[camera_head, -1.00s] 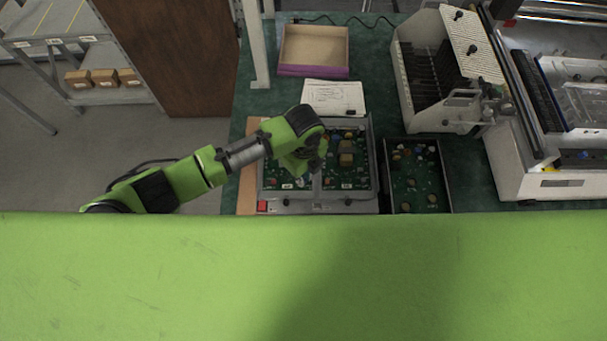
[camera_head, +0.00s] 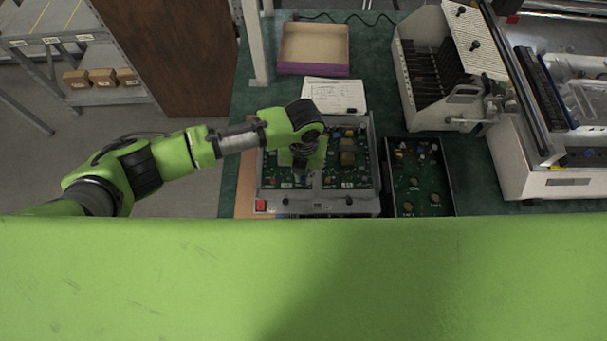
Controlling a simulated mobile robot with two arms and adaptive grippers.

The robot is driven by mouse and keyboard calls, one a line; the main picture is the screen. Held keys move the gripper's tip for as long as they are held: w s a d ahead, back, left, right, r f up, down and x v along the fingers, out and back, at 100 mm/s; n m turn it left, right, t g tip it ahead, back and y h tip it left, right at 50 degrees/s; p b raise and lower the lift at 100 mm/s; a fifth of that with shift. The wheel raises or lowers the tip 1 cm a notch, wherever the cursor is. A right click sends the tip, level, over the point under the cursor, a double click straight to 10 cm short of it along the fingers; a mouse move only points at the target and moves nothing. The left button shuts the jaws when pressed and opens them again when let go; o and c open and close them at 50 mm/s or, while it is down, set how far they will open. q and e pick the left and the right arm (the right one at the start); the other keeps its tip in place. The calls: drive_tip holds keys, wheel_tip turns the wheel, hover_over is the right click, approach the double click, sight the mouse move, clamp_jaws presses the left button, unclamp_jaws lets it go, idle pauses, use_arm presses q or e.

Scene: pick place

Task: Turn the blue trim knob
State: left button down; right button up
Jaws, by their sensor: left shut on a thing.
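Two green circuit boards (camera_head: 346,185) sit side by side in a grey metal fixture (camera_head: 358,204) on the bench. My left gripper (camera_head: 301,176) points down over the left board, near the bar between the boards. It is shut on a small part at the board, which looks to be the blue trim knob. The knob itself is hidden by the fingers and too small to make out. My wrist covers the upper part of the left board. My right gripper is not in view.
A dark tray with a board (camera_head: 421,180) and loose parts lies right of the fixture. Papers (camera_head: 335,92) and an open box (camera_head: 313,50) lie behind it. A slotted rack (camera_head: 412,105) and a white machine (camera_head: 548,187) stand at the right.

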use_arm(q)
drive_tip(key=m+b, duration=0.2)
drive_tip(key=m, duration=0.2)
drive_tip(key=shift+f+m, duration=0.15)
drive_tip(key=shift+m, duration=0.15)
drive_tip(key=m+b, duration=0.2)
drive_tip(key=m, duration=0.1)
drive_tip(key=shift+m, duration=0.4)
drive_tip(key=m+b, duration=0.3)
drive_tip(key=b, duration=0.2)
drive_tip(key=shift+f+m+b, duration=0.1)
drive_tip(key=shift+m+b, duration=0.2)
drive_tip(key=shift+b, duration=0.05)
drive_tip(key=shift+r+m+b, duration=0.2)
drive_tip(key=shift+m+b, duration=0.1)
drive_tip(key=shift+b, duration=0.35)
drive_tip(key=c, duration=2.1)
unclamp_jaws()
drive_tip(key=shift+r, duration=0.1)
